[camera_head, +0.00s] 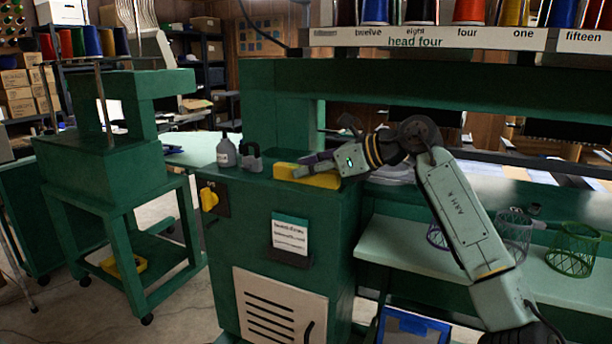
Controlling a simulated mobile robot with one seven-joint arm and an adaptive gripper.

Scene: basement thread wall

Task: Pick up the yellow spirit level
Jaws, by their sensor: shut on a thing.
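My gripper (303,169) reaches in from the right and is shut on the level. My fingers and wrist cover part of its upper side. I cannot tell whether the level rests on the cabinet top or is slightly above it.
A grey bottle (226,153) and a dark padlock-shaped object (251,158) stand left of the level. A green machine beam (400,85) runs behind and above. Wire baskets (573,250) sit on the right shelf. A green cart (105,165) stands at left.

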